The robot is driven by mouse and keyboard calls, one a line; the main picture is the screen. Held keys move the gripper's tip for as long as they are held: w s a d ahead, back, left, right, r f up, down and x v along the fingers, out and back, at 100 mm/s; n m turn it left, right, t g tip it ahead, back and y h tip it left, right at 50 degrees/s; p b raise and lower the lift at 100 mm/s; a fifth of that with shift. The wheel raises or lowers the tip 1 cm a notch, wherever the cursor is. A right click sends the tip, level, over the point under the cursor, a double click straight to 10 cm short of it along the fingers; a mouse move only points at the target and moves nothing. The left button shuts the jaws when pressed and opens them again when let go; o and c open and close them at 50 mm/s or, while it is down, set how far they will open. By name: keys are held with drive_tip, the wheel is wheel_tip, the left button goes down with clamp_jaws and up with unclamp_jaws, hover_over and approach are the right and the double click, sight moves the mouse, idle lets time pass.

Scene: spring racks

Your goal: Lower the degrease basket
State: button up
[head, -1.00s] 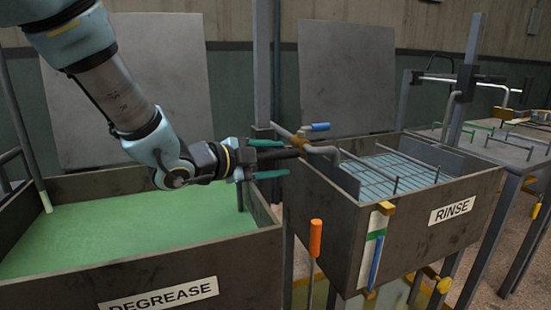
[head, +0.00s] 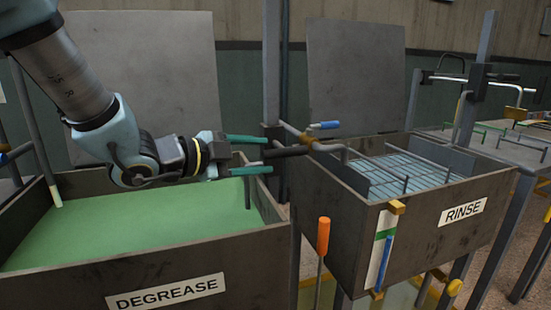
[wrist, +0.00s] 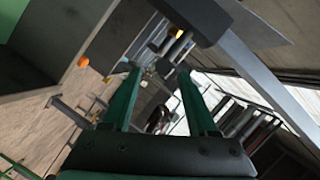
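My gripper (head: 268,154) is at the right end of the degrease tank, its two green fingers apart. A dark bar handle (head: 287,151) lies just beyond the fingertips, its near end level with or slightly between them; I see no finger closed on it. The handle is beside a grey post (head: 271,85) with a sliding block. The degrease tank (head: 240,250) holds flat green liquid (head: 130,222); no basket shows in it, and anything below the surface is hidden. In the wrist view the open fingers (wrist: 160,68) have a gap between them.
The rinse tank (head: 420,235) stands to the right with a wire basket (head: 400,172) low in it. A blue-tipped lever (head: 325,125) sticks out above its left edge. An orange-handled rod (head: 323,235) stands between the tanks. Grey panels (head: 145,85) stand behind.

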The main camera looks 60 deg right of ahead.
drive_tip(key=v, duration=0.4)
idle(0.6)
